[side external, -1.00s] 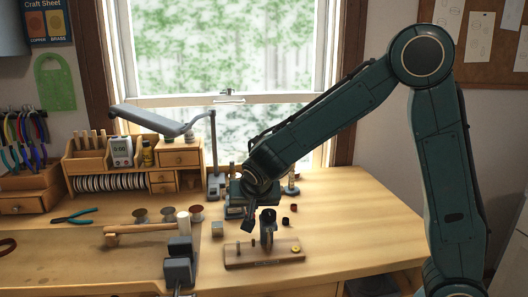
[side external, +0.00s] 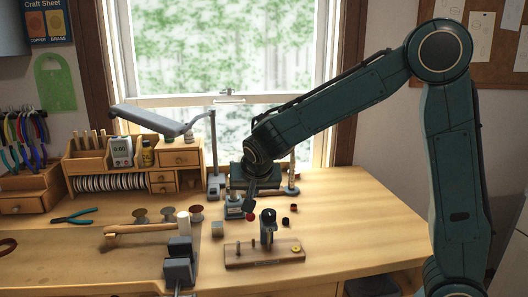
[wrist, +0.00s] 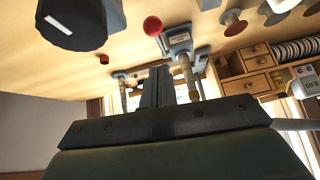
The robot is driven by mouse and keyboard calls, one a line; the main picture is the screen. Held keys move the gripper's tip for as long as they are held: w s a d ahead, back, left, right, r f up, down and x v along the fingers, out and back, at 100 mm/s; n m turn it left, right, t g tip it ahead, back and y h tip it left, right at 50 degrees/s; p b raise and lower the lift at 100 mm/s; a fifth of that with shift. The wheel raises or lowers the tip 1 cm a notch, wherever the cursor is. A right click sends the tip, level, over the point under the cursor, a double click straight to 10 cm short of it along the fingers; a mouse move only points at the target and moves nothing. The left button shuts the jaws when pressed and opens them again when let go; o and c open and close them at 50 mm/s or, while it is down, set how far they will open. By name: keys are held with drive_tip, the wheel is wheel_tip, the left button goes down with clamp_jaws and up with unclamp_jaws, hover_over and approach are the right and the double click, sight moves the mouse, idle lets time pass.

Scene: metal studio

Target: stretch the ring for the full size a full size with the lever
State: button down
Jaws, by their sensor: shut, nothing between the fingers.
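My gripper (side external: 250,210) is shut and empty, angled down over the back of the bench; its closed fingers (wrist: 165,88) also show in the wrist view. A red ball knob (side external: 250,217) is close to the fingertips in the side view; I cannot tell if they touch. In the wrist view the red ball (wrist: 152,26) stands clear of the fingers, beside a blue-grey tool (wrist: 180,42) with a tapered post. This tool (side external: 234,207) is partly hidden behind my gripper in the side view. I cannot make out a ring on it.
A second blue-grey stand (side external: 291,190), a grey block (side external: 218,229) and small dark red pieces (side external: 293,208) are nearby. The bench's right side is clear.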

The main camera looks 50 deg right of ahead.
drive_tip(key=s+a+r, duration=0.5)
drive_tip(key=s+a, duration=0.1)
drive_tip(key=shift+s, duration=0.15)
idle(0.4)
wheel_tip(320, 180, up, 5)
drive_tip(key=n+g+y, duration=0.1)
drive_tip(key=g+y, duration=0.2)
drive_tip(key=y, duration=0.1)
hover_over(253, 214)
drive_tip(key=s, duration=0.2)
drive_tip(key=shift+w+d, duration=0.15)
drive_tip(key=shift+d, duration=0.1)
drive_tip(key=x, duration=0.4)
drive_tip(key=a+x, duration=0.1)
drive_tip(key=x, duration=0.7)
drive_tip(key=shift+s+f, duration=0.3)
drive_tip(key=shift+f, duration=0.15)
drive_tip(key=shift+a+f, duration=0.2)
drive_tip(key=shift+f, duration=0.25)
